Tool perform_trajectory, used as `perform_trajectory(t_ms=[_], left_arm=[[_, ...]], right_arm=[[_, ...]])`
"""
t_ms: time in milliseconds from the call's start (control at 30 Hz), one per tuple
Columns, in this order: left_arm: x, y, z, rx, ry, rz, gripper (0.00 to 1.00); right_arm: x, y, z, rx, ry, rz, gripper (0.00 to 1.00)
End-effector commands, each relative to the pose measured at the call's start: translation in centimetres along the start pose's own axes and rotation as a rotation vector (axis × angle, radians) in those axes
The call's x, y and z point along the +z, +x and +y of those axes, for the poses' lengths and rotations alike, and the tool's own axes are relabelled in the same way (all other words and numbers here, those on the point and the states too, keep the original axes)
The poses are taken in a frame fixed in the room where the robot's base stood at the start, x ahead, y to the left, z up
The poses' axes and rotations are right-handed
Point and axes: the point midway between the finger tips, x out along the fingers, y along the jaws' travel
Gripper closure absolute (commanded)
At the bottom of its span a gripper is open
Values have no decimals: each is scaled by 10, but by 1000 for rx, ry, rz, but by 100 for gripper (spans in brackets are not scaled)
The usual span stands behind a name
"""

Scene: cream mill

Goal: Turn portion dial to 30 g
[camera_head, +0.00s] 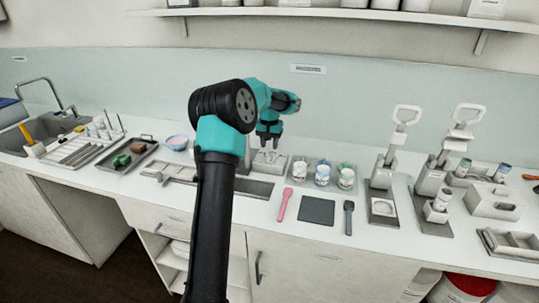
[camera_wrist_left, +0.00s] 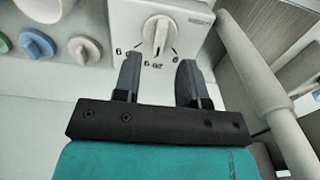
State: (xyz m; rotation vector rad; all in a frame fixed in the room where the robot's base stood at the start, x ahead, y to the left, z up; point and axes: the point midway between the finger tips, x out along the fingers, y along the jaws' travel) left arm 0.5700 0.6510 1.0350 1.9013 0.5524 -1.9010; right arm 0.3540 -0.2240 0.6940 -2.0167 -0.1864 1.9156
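The white portion dial (camera_wrist_left: 157,33) shows in the left wrist view, on a white plate with small dark marks around it. Its raised grip runs roughly upright in that picture. The marks are too blurred to read surely. My left gripper (camera_wrist_left: 159,72) is open, with its two dark fingers apart and nothing between them. Its fingertips appear just below the dial, on either side of its lower end; I cannot tell whether they touch it. In the head view my left gripper (camera_head: 268,132) is above a pale unit (camera_head: 268,162) on the counter. My right gripper is not in view.
Beside the dial, a blue knob (camera_wrist_left: 37,43) and a greyish knob (camera_wrist_left: 83,50) show. A pink spatula (camera_head: 285,204) and dark mat (camera_head: 317,211) lie in front.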

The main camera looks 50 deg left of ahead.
Motion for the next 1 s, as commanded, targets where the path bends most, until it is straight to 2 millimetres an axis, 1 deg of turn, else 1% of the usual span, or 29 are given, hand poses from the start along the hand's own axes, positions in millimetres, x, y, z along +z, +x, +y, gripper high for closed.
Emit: perform_trajectory(t_ms=[33, 100, 300, 433, 700, 1000], left_arm=[[0, 10, 0, -1, 0, -4, 62], [1, 22, 0, 0, 0, -4, 62], [0, 45, 0, 0, 0, -2, 62], [0, 51, 0, 0, 0, -1, 62], [0, 52, 0, 0, 0, 0, 62], [0, 51, 0, 0, 0, 0, 90]], right_arm=[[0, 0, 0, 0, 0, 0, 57], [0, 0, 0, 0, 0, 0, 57], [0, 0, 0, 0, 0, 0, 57], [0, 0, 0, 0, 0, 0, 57], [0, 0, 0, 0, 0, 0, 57], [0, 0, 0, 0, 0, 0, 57]])
